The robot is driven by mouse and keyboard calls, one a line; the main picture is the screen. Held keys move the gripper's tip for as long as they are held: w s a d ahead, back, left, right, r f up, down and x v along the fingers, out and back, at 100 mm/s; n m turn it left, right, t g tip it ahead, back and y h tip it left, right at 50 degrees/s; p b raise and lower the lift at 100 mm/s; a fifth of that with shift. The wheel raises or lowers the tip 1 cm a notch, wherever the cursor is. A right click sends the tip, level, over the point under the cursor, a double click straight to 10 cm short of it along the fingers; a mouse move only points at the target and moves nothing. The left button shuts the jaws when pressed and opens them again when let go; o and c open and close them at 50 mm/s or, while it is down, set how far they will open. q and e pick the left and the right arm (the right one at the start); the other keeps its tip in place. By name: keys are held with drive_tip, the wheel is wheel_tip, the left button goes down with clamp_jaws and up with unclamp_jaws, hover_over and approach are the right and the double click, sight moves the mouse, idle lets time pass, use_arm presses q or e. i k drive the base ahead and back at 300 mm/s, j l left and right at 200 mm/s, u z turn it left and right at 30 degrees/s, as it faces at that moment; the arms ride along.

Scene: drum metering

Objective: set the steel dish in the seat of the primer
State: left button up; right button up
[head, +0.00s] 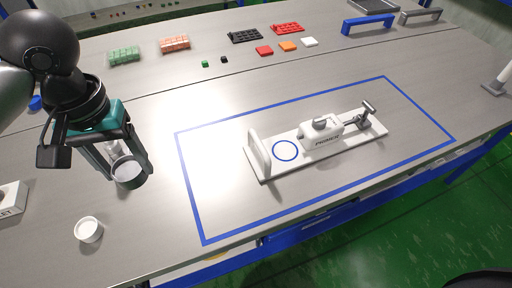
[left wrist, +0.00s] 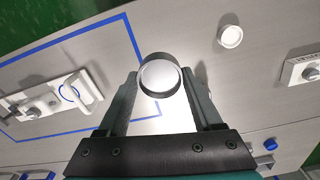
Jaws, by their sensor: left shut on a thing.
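My left gripper (head: 126,166) is shut on the steel dish (head: 127,174), a small round cup held above the table at the left. In the left wrist view the dish (left wrist: 160,76) sits between the fingertips (left wrist: 160,84). The primer (head: 322,134) is a white device on a white base inside a blue taped rectangle, right of my gripper. Its seat (head: 285,151) is a blue ring on the base, empty. The primer also shows in the left wrist view (left wrist: 40,104). My right gripper is not in view.
A white cup (head: 88,229) stands on the table near the front left, close to a white labelled block (head: 10,197). Coloured blocks and trays lie at the back, with a blue handle (head: 368,24). The table between the dish and the taped rectangle is clear.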

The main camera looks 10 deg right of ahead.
sight(286, 150)
drive_tip(key=i+l+z, duration=0.15)
drive_tip(key=l+z, duration=0.25)
drive_tip(key=i+l+z, duration=0.15)
drive_tip(key=z, duration=0.25)
